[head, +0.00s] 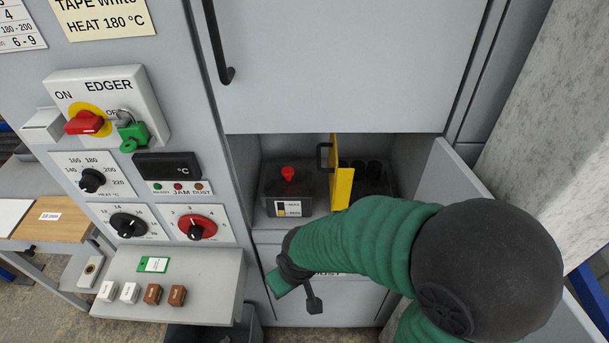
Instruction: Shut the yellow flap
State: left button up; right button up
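The yellow flap (341,178) stands upright and edge-on in the recess of the grey machine, swung out toward me. A black handle (323,157) sticks out from its left face. To its right is an opening with dark round parts, partly hidden by my arm. My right arm, green and ribbed with a black round joint, reaches in from the lower right. Its dark end, my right gripper (300,285), is below and left of the flap, apart from it. A green piece shows at this end; I cannot tell whether it is held. My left gripper is out of view.
A dark grey box with a red button (288,174) stands left of the flap. A grey door (455,180) stands open at the right. A sloped shelf (205,290) with several small blocks juts out at the left. A large panel overhangs the recess.

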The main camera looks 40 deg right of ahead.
aim_at(340, 179)
jog(key=j+z, duration=0.2)
jog(key=z, duration=0.25)
jog(key=j+z, duration=0.2)
jog(key=z, duration=0.25)
jog(key=j+z, duration=0.2)
jog(key=z, duration=0.2)
jog(key=j+z, duration=0.2)
jog(key=z, duration=0.25)
jog(key=k+l, duration=0.05)
